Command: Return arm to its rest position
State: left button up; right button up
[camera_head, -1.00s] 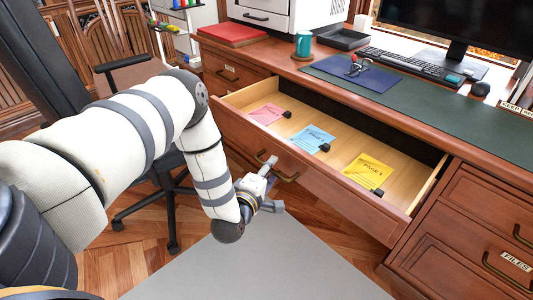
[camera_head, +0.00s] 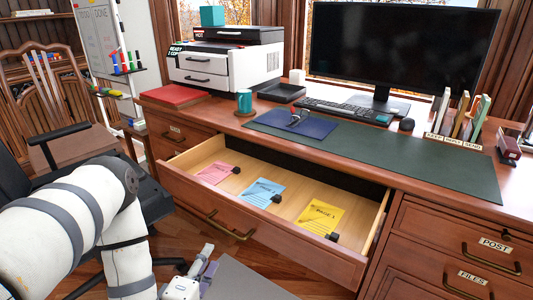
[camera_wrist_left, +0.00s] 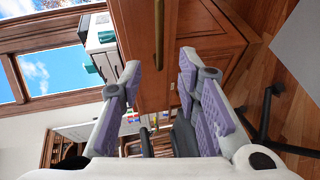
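My left arm (camera_head: 75,220) comes in from the left in the head view, bent, with its forearm hanging down. My left gripper (camera_head: 207,262) is at the bottom of that view, below and in front of the open drawer (camera_head: 190,207), apart from its brass handle (camera_head: 228,225). In the left wrist view the purple-padded fingers of the gripper (camera_wrist_left: 160,75) are spread with nothing between them. A brass handle (camera_wrist_left: 158,35) on a wooden front shows beyond them. My right gripper is in neither current view.
The pulled-out drawer holds pink (camera_head: 215,173), blue (camera_head: 262,191) and yellow (camera_head: 320,214) papers with black clips. A chair (camera_head: 65,145) stands close behind my left arm. The desk carries a monitor (camera_head: 400,50), printer (camera_head: 225,65) and teal mug (camera_head: 244,101).

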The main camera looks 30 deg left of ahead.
pick_arm(q)
jog(key=s+d+f+m+g+h+p, duration=0.3)
jog(key=s+d+f+m+g+h, duration=0.2)
jog(key=s+d+f+m+g, duration=0.35)
jog(key=s+d+r+m+g+p, duration=0.1)
jog(key=s+m+g, duration=0.3)
jog(key=s, duration=0.8)
jog(key=s+d+r+m+g+p, duration=0.1)
jog(key=s+r+m+g, duration=0.1)
jog(key=s+m+g, duration=0.3)
jog(key=s+m, duration=0.3)
jog(key=s, duration=0.3)
jog(key=shift+s+d, duration=0.35)
jog(key=shift+d, duration=0.05)
pick_arm(e)
jog(key=w+r+t, duration=0.2)
jog(key=w+r, duration=0.4)
pick_arm(q)
jog(key=shift+r, duration=0.1)
pick_arm(e)
jog(key=shift+r, duration=0.1)
